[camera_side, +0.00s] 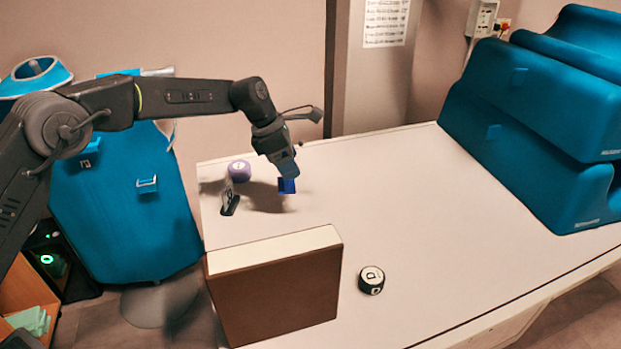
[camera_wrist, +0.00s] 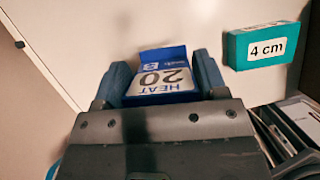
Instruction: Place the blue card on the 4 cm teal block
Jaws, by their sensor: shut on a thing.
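The blue card (camera_wrist: 165,82), with a white label reading HEAT 20, is between the two fingers of my gripper (camera_wrist: 163,70) in the wrist view. My gripper is shut on it. In the side view the card (camera_side: 287,186) hangs under my gripper (camera_side: 286,170), over the far left part of the table; its exact height is hard to tell. The teal block (camera_wrist: 265,47), labelled 4 cm, lies to the right of the card and apart from it in the wrist view. I cannot make out the block in the side view.
A brown box (camera_side: 280,295) stands at the table's front left. A purple round item (camera_side: 239,170) and a small dark item (camera_side: 229,203) are left of my gripper. A black-and-white puck (camera_side: 371,280) is at the front. Large blue cushions (camera_side: 530,130) fill the right; the middle table is clear.

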